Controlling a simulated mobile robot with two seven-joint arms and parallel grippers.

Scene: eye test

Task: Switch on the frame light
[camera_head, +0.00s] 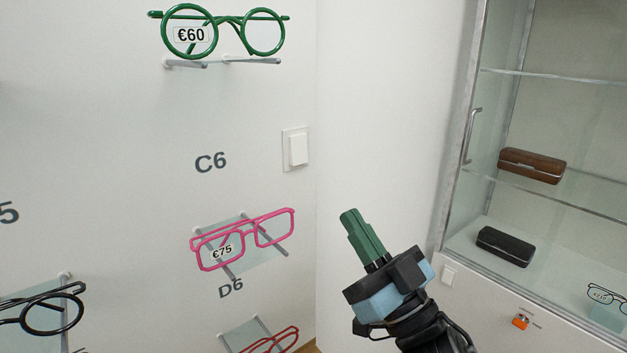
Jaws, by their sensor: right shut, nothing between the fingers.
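A white wall switch (298,151) with a square rocker sits on the left wall near the corner, to the right of the label C6. I cannot tell from the picture which one works the frame light, or whether either is on. My right gripper (349,216) has green fingers, shut with nothing between them. It points up and to the left, in front of the corner, below and to the right of the wall switch and apart from it. My left gripper is not in view.
Green glasses (226,31), pink glasses (243,239), black glasses (47,311) and red glasses (271,341) sit on wall holders. The glass cabinet (481,130) at right holds a brown case (532,165) and a black case (505,246). An orange fitting (521,322) is below it.

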